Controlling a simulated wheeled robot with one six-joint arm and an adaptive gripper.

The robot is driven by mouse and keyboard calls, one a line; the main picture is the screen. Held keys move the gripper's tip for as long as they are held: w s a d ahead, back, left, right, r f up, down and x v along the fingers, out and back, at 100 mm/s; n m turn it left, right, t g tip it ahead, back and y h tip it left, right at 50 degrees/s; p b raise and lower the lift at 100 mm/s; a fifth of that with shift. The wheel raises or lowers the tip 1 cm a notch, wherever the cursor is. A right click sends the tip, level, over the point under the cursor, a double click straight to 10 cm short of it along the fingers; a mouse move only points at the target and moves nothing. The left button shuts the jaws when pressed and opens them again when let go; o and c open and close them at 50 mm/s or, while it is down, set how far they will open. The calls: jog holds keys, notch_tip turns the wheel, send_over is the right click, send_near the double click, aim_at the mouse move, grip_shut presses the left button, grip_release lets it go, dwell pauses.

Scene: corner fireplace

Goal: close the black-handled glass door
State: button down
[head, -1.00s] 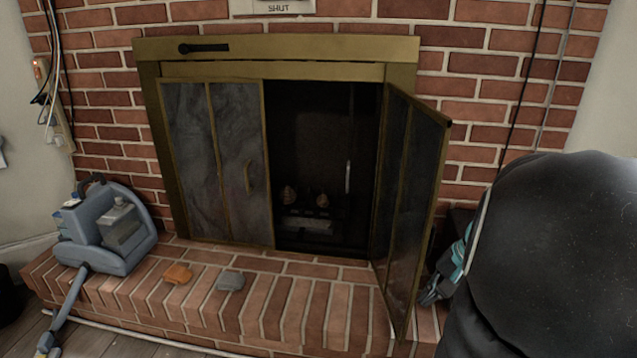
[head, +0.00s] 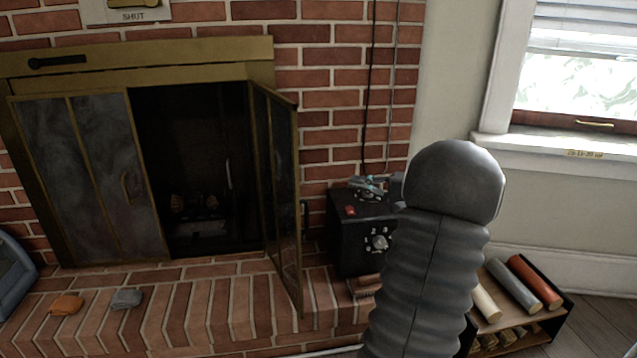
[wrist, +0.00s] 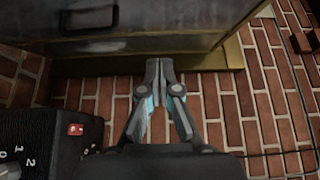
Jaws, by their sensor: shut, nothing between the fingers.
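The right glass door (head: 283,190) of the brass fireplace front stands swung out toward me in the head view, with dark glass in a gold frame. A small black handle (head: 304,213) shows at its right side. My gripper (head: 368,184) is right of the door, apart from it, above a black box and partly hidden by my arm. In the wrist view my gripper (wrist: 159,68) is shut and empty, its tips near a gold-edged dark panel (wrist: 170,16). A black bar, probably the handle (wrist: 88,18), shows there. I cannot tell whether the tips touch anything.
The left door (head: 95,180) is shut. A black box (head: 355,250) with dials stands right of the open door and also shows in the wrist view (wrist: 50,130). Orange (head: 66,305) and grey (head: 127,298) items lie on the hearth. A log rack (head: 535,330) stands at lower right.

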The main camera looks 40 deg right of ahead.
jog(key=s+a+x, duration=0.1)
jog(key=a+x, duration=0.2)
jog(key=x, duration=1)
jog(key=shift+s, duration=0.2)
jog(key=shift+a, duration=0.1)
